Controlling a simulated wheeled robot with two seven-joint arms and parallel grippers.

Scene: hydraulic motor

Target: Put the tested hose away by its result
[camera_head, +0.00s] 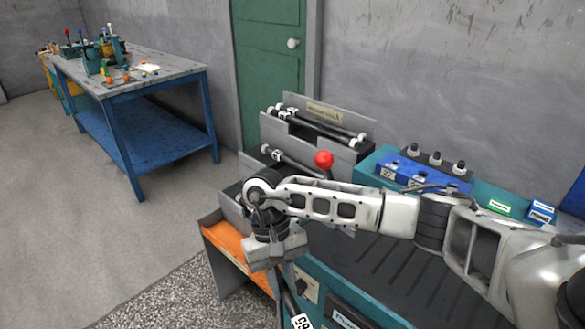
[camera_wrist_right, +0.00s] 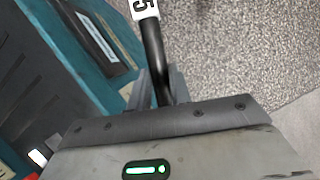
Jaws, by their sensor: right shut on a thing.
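My right gripper (camera_head: 281,268) points down in front of the bench and is shut on a black hose (camera_head: 287,297). The hose hangs below it, with a white number tag (camera_head: 301,322) at the bottom edge of the head view. In the right wrist view the hose (camera_wrist_right: 157,62) rises from between the fingers, and its tag (camera_wrist_right: 143,8) shows a 5, partly cut off. A grey tiered rack (camera_head: 352,157) holds several dark hoses with light ends (camera_head: 320,126). A label on its back plate (camera_head: 324,110) is too small to read. My left gripper is not in view.
A teal test bench (camera_head: 372,163) with a blue block (camera_head: 424,172) and a red knob (camera_head: 324,159) lies behind my right arm. An orange-topped shelf (camera_head: 236,249) stands left of the gripper. A blue table (camera_head: 165,150) stands far left; the floor between is clear.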

